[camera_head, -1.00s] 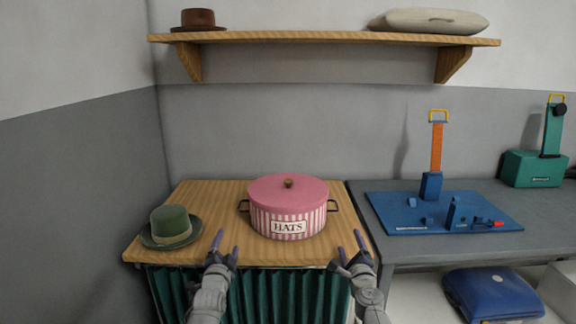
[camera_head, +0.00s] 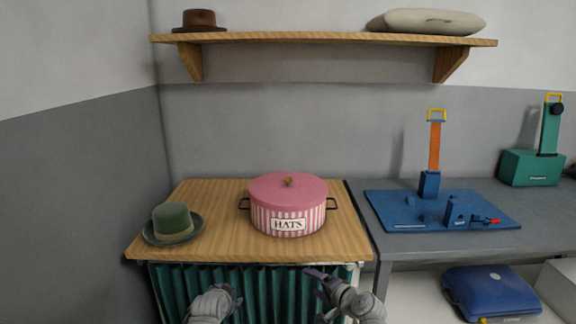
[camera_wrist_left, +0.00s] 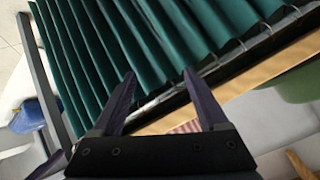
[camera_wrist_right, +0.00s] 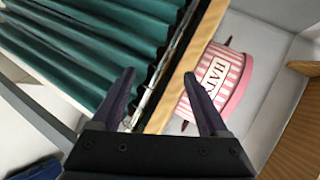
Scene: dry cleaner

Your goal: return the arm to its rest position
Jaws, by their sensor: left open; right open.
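My right gripper (camera_head: 318,294) is below the front edge of the wooden tabletop, in front of the green curtain. In the right wrist view its two fingers (camera_wrist_right: 160,95) are spread apart with nothing between them. My left gripper (camera_head: 228,296) is also low in front of the curtain, to the left. In the left wrist view its fingers (camera_wrist_left: 163,95) are apart and empty. Both grippers are clear of the striped hat box and the green hat.
A pink striped hat box (camera_head: 288,208) with its lid on and a green hat (camera_head: 174,225) stand on the wooden tabletop (camera_head: 225,240). A green curtain (camera_head: 270,290) hangs below. A blue board (camera_head: 400,212) lies on the grey counter. A shelf (camera_head: 330,40) is above.

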